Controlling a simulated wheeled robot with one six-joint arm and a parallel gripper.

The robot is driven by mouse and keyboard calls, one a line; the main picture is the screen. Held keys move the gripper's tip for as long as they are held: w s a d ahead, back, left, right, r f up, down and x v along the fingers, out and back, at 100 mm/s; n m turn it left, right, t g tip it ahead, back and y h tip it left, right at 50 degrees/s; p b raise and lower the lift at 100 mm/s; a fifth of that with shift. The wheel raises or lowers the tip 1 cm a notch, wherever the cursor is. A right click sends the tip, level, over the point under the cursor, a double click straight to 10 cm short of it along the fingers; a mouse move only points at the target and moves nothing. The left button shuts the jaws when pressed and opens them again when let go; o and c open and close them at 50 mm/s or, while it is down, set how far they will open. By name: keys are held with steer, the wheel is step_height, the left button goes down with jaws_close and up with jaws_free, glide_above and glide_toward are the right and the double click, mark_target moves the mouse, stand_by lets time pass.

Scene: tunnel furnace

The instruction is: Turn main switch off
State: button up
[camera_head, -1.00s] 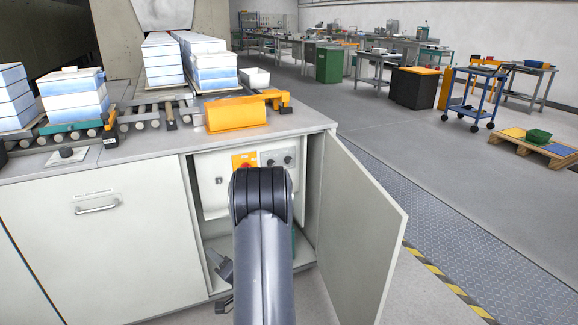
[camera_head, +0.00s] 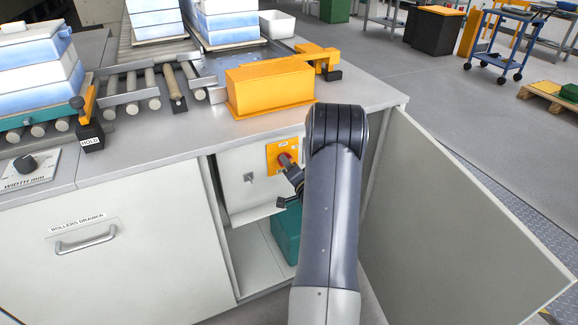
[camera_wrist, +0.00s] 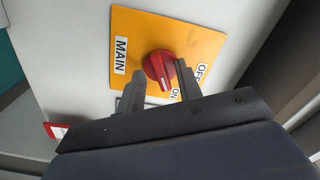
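The main switch is a red rotary knob (camera_wrist: 160,68) on a yellow plate (camera_wrist: 203,42) labelled MAIN, OFF and ON. Its pointer end faces the ON label. In the head view the red knob (camera_head: 285,158) shows inside the open cabinet, partly hidden by my gripper. My gripper (camera_wrist: 160,85) is open, with one finger on each side of the knob. The right finger is close to the knob, and a gap shows beside the left finger. I cannot tell whether either finger touches it.
The cabinet door (camera_head: 455,220) stands open to the right of my arm. The worktop (camera_head: 185,135) above carries a yellow housing (camera_head: 270,86) and rollers with blue-white stacks. A green-teal box (camera_head: 285,235) sits low in the cabinet.

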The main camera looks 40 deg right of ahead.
steer(key=shift+c, duration=0.3)
jaws_close()
steer(key=shift+n+b, duration=0.3)
steer(key=shift+b, duration=0.1)
steer(key=shift+n+b, duration=5.7)
steer(key=shift+b, duration=0.1)
